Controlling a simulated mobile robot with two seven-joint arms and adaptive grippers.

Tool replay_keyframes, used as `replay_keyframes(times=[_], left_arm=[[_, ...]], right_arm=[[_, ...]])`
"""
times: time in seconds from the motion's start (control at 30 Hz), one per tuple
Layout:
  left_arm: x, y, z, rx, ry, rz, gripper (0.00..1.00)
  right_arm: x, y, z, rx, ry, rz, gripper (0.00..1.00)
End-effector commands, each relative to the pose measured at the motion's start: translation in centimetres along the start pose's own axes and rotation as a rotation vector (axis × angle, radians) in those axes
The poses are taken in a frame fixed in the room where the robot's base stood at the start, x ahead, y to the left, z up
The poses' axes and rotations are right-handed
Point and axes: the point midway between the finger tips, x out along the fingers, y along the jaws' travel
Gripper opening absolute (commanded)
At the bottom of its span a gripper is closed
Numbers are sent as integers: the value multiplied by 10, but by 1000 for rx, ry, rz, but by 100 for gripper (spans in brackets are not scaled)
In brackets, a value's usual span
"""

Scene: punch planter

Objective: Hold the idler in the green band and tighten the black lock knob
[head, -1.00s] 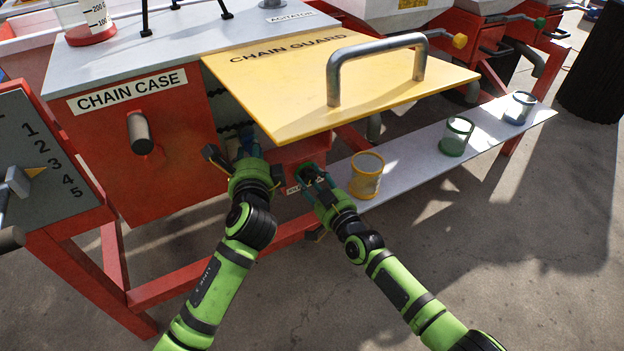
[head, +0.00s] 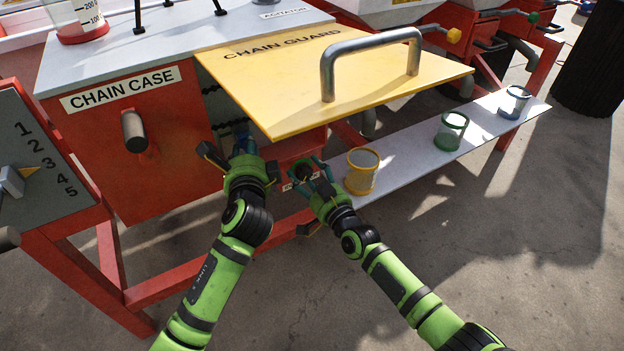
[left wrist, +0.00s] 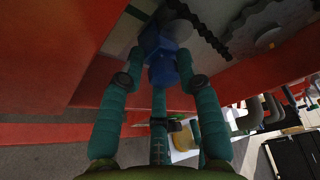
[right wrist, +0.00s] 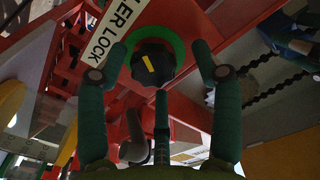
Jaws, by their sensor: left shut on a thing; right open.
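My left gripper (head: 241,147) reaches under the yellow chain guard into the chain case opening. In the left wrist view its fingers (left wrist: 157,78) are shut on a blue block (left wrist: 161,55), likely the idler, beside the chain (left wrist: 200,35). I cannot make out the green band with its marker. My right gripper (head: 312,175) is open in front of the black lock knob (head: 302,170). In the right wrist view the knob (right wrist: 153,66) has a yellow mark and a green ring behind it. It lies between the open fingertips (right wrist: 158,58); contact cannot be told.
A grey shelf (head: 405,158) to the right bears a yellow cup (head: 361,172), a green one (head: 451,131) and a blue one (head: 514,102). A peg (head: 134,131) sticks out of the red case front.

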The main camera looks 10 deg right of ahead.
Motion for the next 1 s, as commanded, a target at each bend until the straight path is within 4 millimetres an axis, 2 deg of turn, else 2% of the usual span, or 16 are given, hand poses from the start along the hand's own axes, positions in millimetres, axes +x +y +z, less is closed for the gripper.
replay_keyframes(times=[0.03,0.17,0.6,0.8,1.0], left_arm=[[0,-6,-2,-6,8,-13,0],[0,-6,-2,-7,8,-14,0],[0,-6,-2,-7,8,-14,0],[0,-6,-2,-7,8,-14,0],[0,-6,-2,-7,8,-15,0]], right_arm=[[-3,0,1,0,-1,1,66],[-18,0,2,1,-3,1,66],[-102,-1,-1,-2,2,-1,66],[-118,-2,-2,-3,4,-3,66],[-120,-2,-2,-3,5,-2,66]])
